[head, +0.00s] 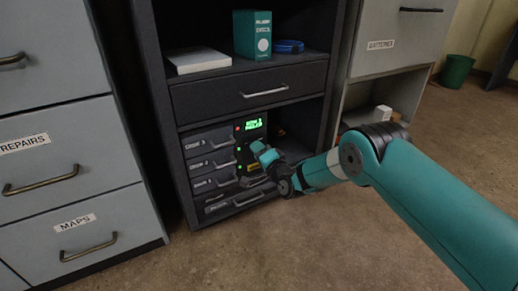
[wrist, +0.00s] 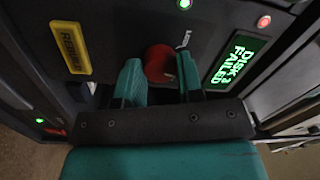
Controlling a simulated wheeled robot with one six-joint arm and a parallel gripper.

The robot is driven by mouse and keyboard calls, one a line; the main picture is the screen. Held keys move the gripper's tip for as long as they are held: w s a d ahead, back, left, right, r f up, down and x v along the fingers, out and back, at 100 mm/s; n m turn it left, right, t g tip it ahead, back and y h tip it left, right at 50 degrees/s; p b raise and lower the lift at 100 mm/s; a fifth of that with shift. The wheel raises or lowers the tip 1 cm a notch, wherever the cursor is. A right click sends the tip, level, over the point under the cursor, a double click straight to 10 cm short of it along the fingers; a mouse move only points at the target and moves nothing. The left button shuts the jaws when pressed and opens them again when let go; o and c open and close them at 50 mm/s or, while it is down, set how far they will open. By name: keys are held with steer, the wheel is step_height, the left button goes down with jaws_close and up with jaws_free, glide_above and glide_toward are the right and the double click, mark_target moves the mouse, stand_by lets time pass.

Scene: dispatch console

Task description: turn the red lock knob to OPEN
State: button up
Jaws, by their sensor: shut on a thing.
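The red lock knob (wrist: 160,63) shows in the wrist view on the dark console panel, between my two teal fingers. My gripper (wrist: 159,65) is shut on it, one finger on each side. A small pale label (wrist: 183,40) stands beside the knob; I cannot read it, so I cannot tell the knob's setting. In the head view my gripper (head: 262,152) is at the front of the console in the dark cabinet, and it hides the knob there.
A green screen (wrist: 236,58) reads DISK 3 FAILED, near a red light (wrist: 263,22). A yellow REBUILD plate (wrist: 71,48) is on the other side. Dark drive drawers (head: 208,163) stand left of my gripper. A shelf above holds a teal box (head: 252,35). Floor in front is clear.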

steer(key=m+p, duration=0.1)
steer(key=m, duration=0.5)
steer(key=shift+f+m+h, duration=0.1)
steer(key=shift+m+h, duration=0.2)
steer(key=shift+m, duration=0.1)
stand_by(0.3)
steer(key=o, duration=0.9)
steer(key=shift+s+p, duration=0.1)
steer(key=shift+p, duration=0.3)
steer(key=p+v, duration=1.7)
steer(key=shift+s+f+p, duration=0.1)
steer(key=shift+f+p, duration=0.1)
steer(key=shift+p, duration=0.1)
